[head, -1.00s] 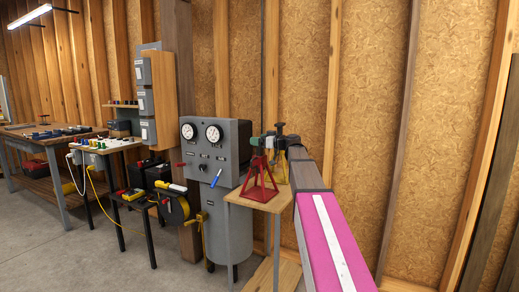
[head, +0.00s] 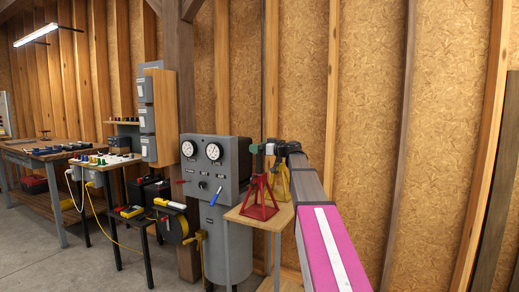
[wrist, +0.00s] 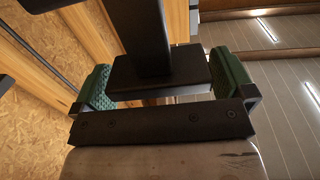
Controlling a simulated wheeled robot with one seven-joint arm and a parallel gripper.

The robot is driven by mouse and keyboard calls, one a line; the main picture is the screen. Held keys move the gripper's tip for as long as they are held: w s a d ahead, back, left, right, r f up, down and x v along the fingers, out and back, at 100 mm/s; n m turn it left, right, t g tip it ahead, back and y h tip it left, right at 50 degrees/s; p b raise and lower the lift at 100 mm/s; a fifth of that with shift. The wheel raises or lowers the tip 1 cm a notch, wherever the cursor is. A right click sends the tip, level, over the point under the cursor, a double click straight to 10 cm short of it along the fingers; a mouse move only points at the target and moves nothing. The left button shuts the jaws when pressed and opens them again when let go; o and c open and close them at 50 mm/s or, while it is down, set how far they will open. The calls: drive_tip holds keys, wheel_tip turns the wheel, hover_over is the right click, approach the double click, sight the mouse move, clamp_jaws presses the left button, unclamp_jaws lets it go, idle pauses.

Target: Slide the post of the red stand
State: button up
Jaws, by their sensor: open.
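The red stand (head: 260,198) stands upright on a small wooden table. Its narrow post (head: 261,163) rises from the top of the red frame, and the gripper partly hides its upper end. My gripper (head: 264,148) is at the height of the post's top. In the wrist view my gripper (wrist: 162,82) is open, with a green pad on each side. A dark bar with a flat plate (wrist: 158,70) lies between the pads and looks like the post's top. I cannot tell whether the pads touch it.
A yellow stand (head: 280,181) is close behind the red one on the wooden table (head: 270,220). A grey gauge cabinet (head: 215,165) stands just left. A black-and-yellow reel (head: 175,222) and benches are further left. The wall is behind.

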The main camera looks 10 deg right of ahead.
drive_tip(key=v, duration=1)
drive_tip(key=shift+s+d, duration=0.2)
drive_tip(key=shift+d, duration=0.05)
